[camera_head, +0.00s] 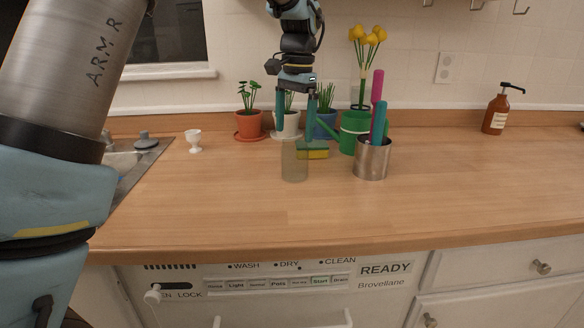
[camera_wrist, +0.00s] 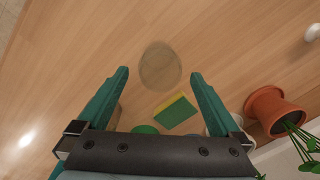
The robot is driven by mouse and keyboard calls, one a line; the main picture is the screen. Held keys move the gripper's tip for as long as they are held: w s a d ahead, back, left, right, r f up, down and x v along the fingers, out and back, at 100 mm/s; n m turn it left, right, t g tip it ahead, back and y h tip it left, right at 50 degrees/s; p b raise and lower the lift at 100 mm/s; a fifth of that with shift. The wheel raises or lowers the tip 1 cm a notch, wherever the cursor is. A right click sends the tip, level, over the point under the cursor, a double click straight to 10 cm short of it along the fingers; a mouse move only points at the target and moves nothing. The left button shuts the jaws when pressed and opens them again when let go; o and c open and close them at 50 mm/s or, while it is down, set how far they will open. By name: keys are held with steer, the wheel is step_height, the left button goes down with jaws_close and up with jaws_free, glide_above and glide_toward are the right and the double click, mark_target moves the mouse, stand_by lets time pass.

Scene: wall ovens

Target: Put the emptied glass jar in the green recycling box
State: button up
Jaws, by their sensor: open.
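A see-through, faintly tinted glass jar (camera_head: 295,163) stands upright on the wooden counter, left of a metal utensil cup. My gripper (camera_head: 297,132) is open and points down from above, its teal fingers ending around the jar's top. In the wrist view, the jar (camera_wrist: 160,66) shows in line with the gap between the open fingertips (camera_wrist: 160,74). I cannot tell whether the fingers touch it; nothing is gripped. No green recycling box is in view.
A green-and-yellow sponge (camera_head: 313,151) lies close behind the jar. The metal cup (camera_head: 371,160) holds pink and teal handles. A green watering can (camera_head: 353,132) and potted plants line the back. A white egg cup (camera_head: 194,141) stands left. The counter's front and right are clear.

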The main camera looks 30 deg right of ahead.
mark_target(295, 162)
steer(key=shift+w+d+r+h, duration=0.1)
steer(key=shift+d+r+h, duration=0.15)
steer(key=shift+d+h, duration=0.1)
steer(key=shift+f, duration=0.2)
step_height(295, 162, down, 10)
steer(key=shift+w+a+f+p, duration=0.1)
steer(key=shift+w+a+p, duration=0.05)
steer(key=shift+p, duration=0.95)
